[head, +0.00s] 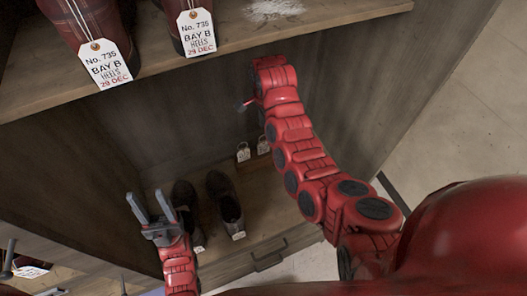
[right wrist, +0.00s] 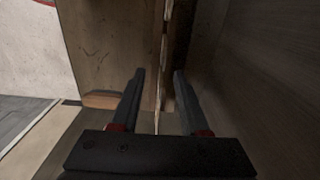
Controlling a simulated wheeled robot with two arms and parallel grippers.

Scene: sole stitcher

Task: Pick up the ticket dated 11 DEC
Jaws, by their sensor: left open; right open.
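No ticket reading 11 DEC can be made out. Two small pale tickets, one at the left (head: 243,152) and one at the right (head: 263,146), hang above the lower shelf in the head view, too small to read. My right arm reaches into the cabinet above them; its gripper is largely hidden there. In the right wrist view the right gripper (right wrist: 159,75) is open, with a thin pale upright strip (right wrist: 157,100) showing between its fingers; I cannot tell what it is. My left gripper (head: 152,208) is open and empty, beside the dark shoes.
Two large tickets, left (head: 104,64) and right (head: 196,32), read 29 DEC and hang from red plaid footwear on the upper shelf (head: 150,80). Dark shoes (head: 226,202) with small tags stand on the lower shelf. A drawer handle (head: 268,261) is below. Floor (head: 450,110) is open at right.

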